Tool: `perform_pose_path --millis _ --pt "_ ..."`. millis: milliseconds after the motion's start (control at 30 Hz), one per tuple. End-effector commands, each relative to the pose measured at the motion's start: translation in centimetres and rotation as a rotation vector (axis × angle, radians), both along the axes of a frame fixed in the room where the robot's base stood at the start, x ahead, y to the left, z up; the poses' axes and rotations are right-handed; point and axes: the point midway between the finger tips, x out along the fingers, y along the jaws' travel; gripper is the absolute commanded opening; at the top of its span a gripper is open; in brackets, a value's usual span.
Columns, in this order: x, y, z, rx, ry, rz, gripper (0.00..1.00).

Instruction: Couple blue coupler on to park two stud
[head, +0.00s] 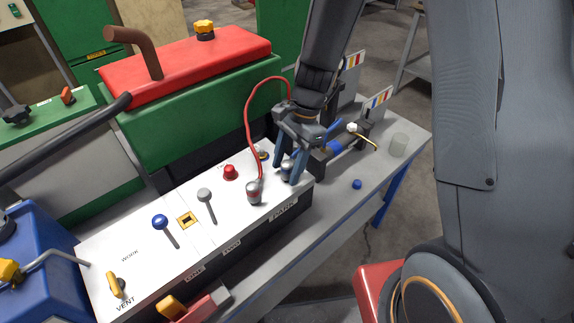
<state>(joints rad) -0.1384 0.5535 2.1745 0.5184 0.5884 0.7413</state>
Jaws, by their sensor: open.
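My gripper (287,178) is open and points down over the right end of the white panel (140,249), by the PARK label. A silver, rounded fitting (287,168) shows between its fingers; whether it is the blue coupler or a stud, I cannot tell. Left of it, a silver coupler (254,192) on a red hose (249,120) stands upright on the panel. A short blue piece (333,128) shows just right of the gripper; its link to the fitting is hidden. The gripper hides part of this corner.
A red cap (230,172), a grey lever (205,198) and a blue lever (161,222) stand on the panel. A blue cap (357,184) and a clear cup (398,145) are on the bench at right. A green and red machine (195,110) stands behind.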

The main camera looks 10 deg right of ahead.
Motion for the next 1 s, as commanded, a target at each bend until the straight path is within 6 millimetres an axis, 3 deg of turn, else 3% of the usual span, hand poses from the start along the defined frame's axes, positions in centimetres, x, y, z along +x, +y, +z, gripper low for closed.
perform_pose_path --millis 600,867,1000 --pt "1.1 -1.9 6.9 0.000 -0.002 -0.001 0.49" --pt "1.0 -2.3 7.5 -0.002 -0.008 0.012 0.49" --pt "-0.9 -5.0 7.8 -0.044 -0.108 0.211 0.49"
